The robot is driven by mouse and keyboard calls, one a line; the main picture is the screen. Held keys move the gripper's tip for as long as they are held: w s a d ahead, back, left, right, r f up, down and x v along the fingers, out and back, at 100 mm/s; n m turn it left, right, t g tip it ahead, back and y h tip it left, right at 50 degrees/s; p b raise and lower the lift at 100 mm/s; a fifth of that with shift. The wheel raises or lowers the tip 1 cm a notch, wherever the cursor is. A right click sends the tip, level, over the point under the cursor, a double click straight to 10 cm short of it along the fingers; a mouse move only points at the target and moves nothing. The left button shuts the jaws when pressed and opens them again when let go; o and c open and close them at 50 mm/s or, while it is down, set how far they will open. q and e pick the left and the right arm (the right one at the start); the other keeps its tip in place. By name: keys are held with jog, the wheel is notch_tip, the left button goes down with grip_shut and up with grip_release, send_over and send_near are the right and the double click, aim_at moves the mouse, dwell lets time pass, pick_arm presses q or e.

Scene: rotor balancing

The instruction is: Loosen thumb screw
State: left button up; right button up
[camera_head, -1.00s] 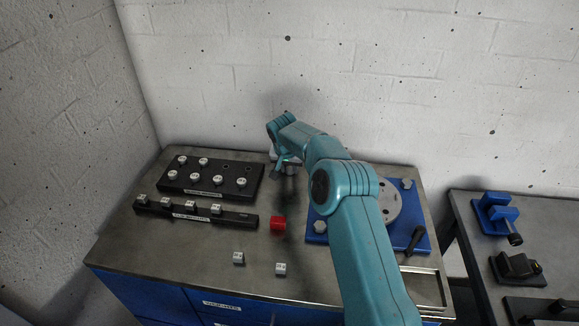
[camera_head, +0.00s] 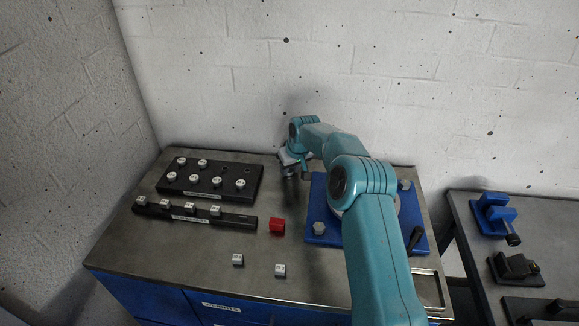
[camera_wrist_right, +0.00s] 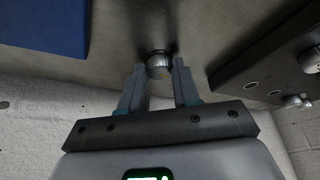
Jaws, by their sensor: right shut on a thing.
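My right gripper (camera_head: 292,174) is between the black rack and the blue base plate (camera_head: 318,242), close over the grey bench. In the right wrist view its two fingers (camera_wrist_right: 158,72) are shut on a silver knurled knob (camera_wrist_right: 158,60), which looks like a thumb screw. Whether the knob touches the bench or hangs above it I cannot tell. A pale round disc on the blue plate is mostly hidden behind my right arm. Silver bolt heads (camera_head: 319,228) show at the plate's corners. My left gripper is not in view.
The black rack (camera_head: 250,172) at left holds several silver knobs. A black strip (camera_head: 238,220) in front holds several small blocks. A black handle (camera_head: 415,240) is right of my arm.

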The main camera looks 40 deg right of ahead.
jog(key=shift+d+r+n+y+p, duration=0.15)
jog(key=shift+n+y, duration=0.15)
jog(key=shift+n, duration=0.4)
jog(key=shift+f+n+y+p, duration=0.15)
jog(key=shift+n+y, duration=0.15)
jog(key=shift+n, duration=0.4)
jog(key=o, duration=1.1)
jog(key=shift+c, duration=0.2)
jog(key=b+v, duration=0.2)
jog(key=v, duration=1.4)
jog(key=shift+s+r, duration=0.2)
